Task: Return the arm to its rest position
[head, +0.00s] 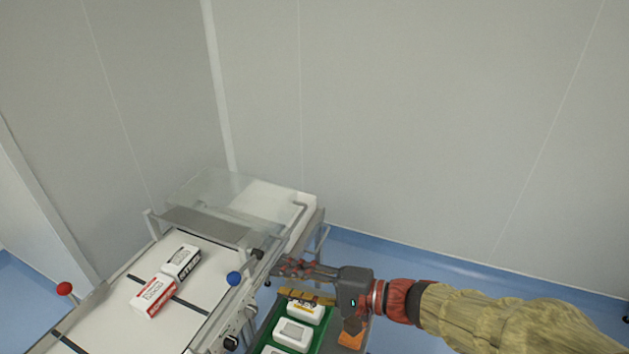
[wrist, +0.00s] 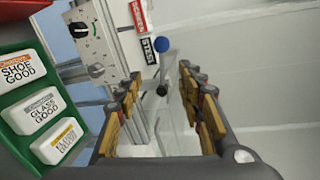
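My gripper (head: 278,267) reaches out from the right beside the machine's near side. Its two fingers (wrist: 162,88) stand well apart in the wrist view, with nothing held between them. A blue ball knob (head: 234,278) and a black knob (head: 257,254) are on the machine just beyond the fingertips. In the wrist view, the blue ball (wrist: 160,45) and the black knob (wrist: 162,90) appear between or beyond the fingers. I cannot tell whether a finger touches the black knob. My arm, in a yellowish sleeve, extends to the lower right.
The machine's white bed (head: 215,262) carries a red-and-white box (head: 154,296) and a black-and-white box (head: 181,262). A clear cover (head: 215,190) stands behind. A green tray (head: 318,341) with white packs lies below my gripper. A red ball knob (head: 64,288) is at left. Air above my arm looks clear.

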